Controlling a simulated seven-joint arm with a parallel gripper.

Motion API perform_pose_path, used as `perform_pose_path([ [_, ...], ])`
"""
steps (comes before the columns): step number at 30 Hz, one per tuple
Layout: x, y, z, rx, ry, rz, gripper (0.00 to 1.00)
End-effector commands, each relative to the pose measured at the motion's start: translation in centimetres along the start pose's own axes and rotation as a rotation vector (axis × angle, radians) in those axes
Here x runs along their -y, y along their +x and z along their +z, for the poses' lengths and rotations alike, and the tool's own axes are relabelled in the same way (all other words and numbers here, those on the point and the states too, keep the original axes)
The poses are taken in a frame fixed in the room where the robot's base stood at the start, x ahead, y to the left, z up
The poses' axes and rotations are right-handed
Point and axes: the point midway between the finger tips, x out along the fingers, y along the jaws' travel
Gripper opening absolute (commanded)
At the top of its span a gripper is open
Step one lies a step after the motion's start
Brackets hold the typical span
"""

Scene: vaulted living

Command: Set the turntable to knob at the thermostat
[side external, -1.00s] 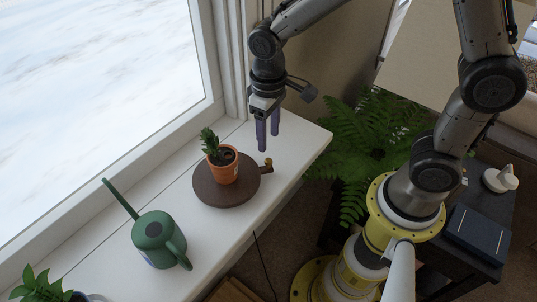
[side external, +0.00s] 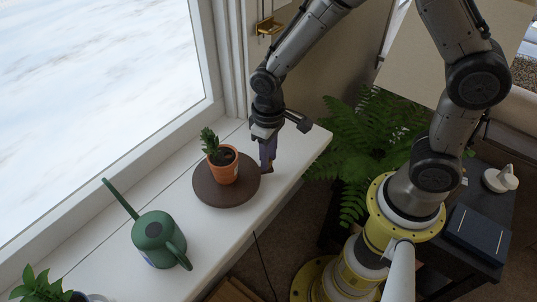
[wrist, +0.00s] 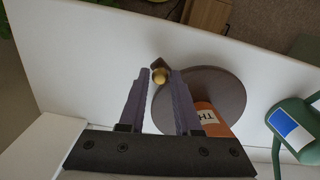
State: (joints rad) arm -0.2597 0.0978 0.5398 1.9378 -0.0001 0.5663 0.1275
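The turntable (side external: 212,195) is a dark brown disc on the white sill. It also shows in the wrist view (wrist: 228,88). An orange potted plant (side external: 224,170) stands on it; part of a label starting "TH" shows on the pot in the wrist view (wrist: 208,118). The round brass knob (wrist: 160,76) sits on a dark tab at the disc's edge. My gripper (side external: 267,163) points down there, its purple fingers open on either side of the knob in the wrist view (wrist: 160,73). Firm contact cannot be told. I cannot identify a thermostat.
A green watering can (side external: 155,240) stands on the sill, left of the turntable. Another plant (side external: 42,287) is at the lower left. A brass fixture (side external: 269,26) is on the wall behind my arm. A large fern (side external: 365,135) is beyond the sill's right edge.

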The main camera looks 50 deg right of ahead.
Motion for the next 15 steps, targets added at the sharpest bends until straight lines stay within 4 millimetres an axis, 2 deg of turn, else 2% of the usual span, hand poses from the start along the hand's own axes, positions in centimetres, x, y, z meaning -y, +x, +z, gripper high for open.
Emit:
perform_pose_path([
  [1, 0.0, -0.02, -0.01, 0.0, 0.0, 0.0, 0.21],
  [5, 0.0, -0.02, -0.01, 0.0, 0.0, 0.0, 0.0],
  [15, 0.0, -0.05, -0.01, 0.0, 0.0, 0.0, 0.0],
])
